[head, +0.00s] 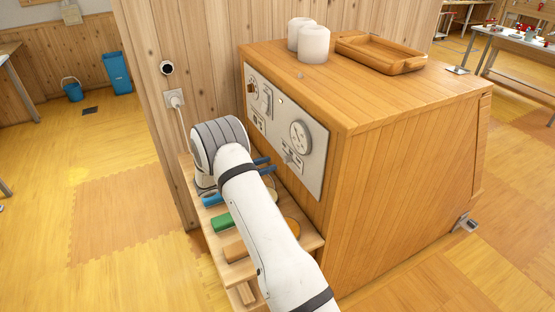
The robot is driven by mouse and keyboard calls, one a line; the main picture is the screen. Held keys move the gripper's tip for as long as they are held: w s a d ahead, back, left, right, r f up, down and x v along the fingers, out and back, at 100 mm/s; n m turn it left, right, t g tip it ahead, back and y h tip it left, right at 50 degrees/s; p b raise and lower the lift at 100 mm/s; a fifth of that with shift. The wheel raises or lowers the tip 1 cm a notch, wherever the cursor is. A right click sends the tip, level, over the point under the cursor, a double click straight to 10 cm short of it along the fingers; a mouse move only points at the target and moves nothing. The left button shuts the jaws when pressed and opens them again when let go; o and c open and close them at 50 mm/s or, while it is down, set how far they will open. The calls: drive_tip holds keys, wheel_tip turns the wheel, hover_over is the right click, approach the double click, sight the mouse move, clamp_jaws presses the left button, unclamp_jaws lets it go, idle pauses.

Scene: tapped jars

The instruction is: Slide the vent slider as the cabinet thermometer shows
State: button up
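The cabinet thermometer (301,138) is a round white dial on the grey control panel (316,168) of the wooden cabinet. Its reading is too small to make out. What looks like the vent slider (289,156) is a small grey handle by a pale plate below the dial; its exact position is unclear. My gripper (267,165) points toward the panel, left of the slider. Its two dark blue fingers show apart with nothing seen between them. My white arm hides the rest of the gripper and part of the shelf.
A shelf (316,243) below the panel holds green (222,221) and orange-brown (236,251) blocks. White candles (313,44) and a wooden tray (380,55) stand on the cabinet top (345,92). A wall socket (174,98) with a cable is at left.

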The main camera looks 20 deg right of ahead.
sight(287, 159)
drive_tip(key=d+p, duration=0.1)
drive_tip(key=d, duration=0.5)
drive_tip(key=shift+d, duration=0.15)
clamp_jaws()
idle(0.4)
